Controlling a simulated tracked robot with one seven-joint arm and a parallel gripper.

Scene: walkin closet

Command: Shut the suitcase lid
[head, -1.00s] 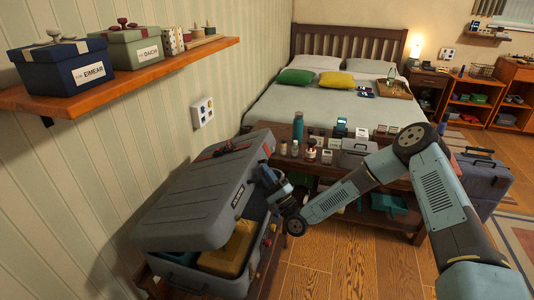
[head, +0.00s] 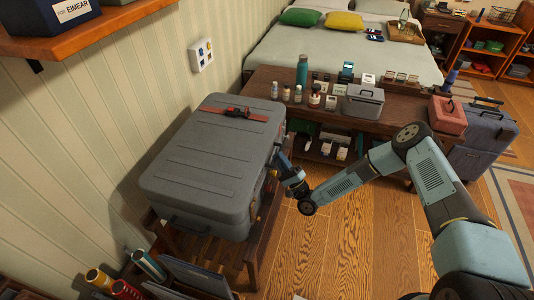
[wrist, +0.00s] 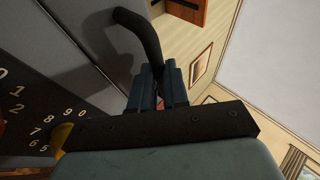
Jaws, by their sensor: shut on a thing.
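The grey suitcase's lid (head: 205,165) lies level over its base, with a red strap (head: 250,114) on top. I cannot tell whether the seam is fully closed. My gripper (head: 281,163) is at the suitcase's right side, partly hidden by the case and my wrist. In the wrist view my gripper (wrist: 157,82) is shut on the end of the black curved handle (wrist: 141,32) on the suitcase's grey side. A dark panel with white digits (wrist: 30,115) shows at the left there.
The suitcase stands on a wooden rack (head: 261,236) by the wall. A wooden bench (head: 400,135) behind holds bottles, boxes and a grey case (head: 361,103).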

